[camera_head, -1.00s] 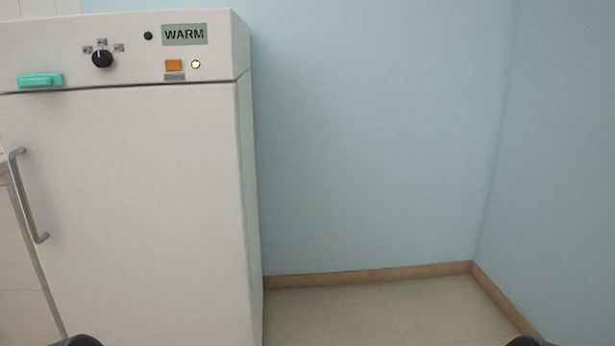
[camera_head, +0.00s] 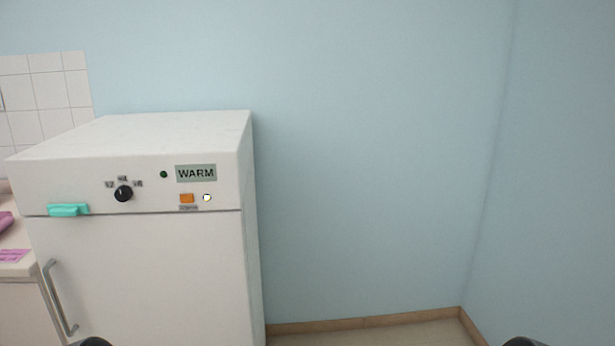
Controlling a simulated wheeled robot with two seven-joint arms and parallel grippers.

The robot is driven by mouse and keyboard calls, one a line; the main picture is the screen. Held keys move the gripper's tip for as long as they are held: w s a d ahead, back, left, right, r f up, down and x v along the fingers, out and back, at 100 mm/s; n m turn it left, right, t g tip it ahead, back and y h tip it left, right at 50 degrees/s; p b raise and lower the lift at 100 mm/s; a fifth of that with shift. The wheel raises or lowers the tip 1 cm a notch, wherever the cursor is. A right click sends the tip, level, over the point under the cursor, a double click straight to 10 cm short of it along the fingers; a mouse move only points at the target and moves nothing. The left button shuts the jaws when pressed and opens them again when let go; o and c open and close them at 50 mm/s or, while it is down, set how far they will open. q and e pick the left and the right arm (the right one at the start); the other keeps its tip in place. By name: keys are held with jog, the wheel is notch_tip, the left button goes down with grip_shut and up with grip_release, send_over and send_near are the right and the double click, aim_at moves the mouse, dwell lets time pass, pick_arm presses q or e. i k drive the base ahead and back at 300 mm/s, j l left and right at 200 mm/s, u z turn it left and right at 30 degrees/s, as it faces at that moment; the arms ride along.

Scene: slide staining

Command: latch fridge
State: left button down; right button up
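A white fridge (camera_head: 160,275) stands at the left of the head view. Its door looks closed, with a grey bar handle (camera_head: 58,298) at the left edge. A teal latch (camera_head: 68,210) lies horizontally at the seam between the door and the top panel, near the left. The panel has a black knob (camera_head: 124,194), a display (camera_head: 196,173) reading "WARM", an orange switch (camera_head: 187,198), a lit round lamp (camera_head: 207,198) and a dark green lamp (camera_head: 164,174). Neither gripper shows; only dark tips of my own body show at the bottom edge.
A counter (camera_head: 14,262) with a pink object (camera_head: 5,222) and a pink label (camera_head: 12,256) is at the far left, with white wall tiles (camera_head: 45,95) behind. Bare floor (camera_head: 400,336) and blue walls (camera_head: 370,150) lie right of the fridge.

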aim_at(73, 209)
jog(key=k+j+u, duration=0.15)
jog(key=u, duration=1.05)
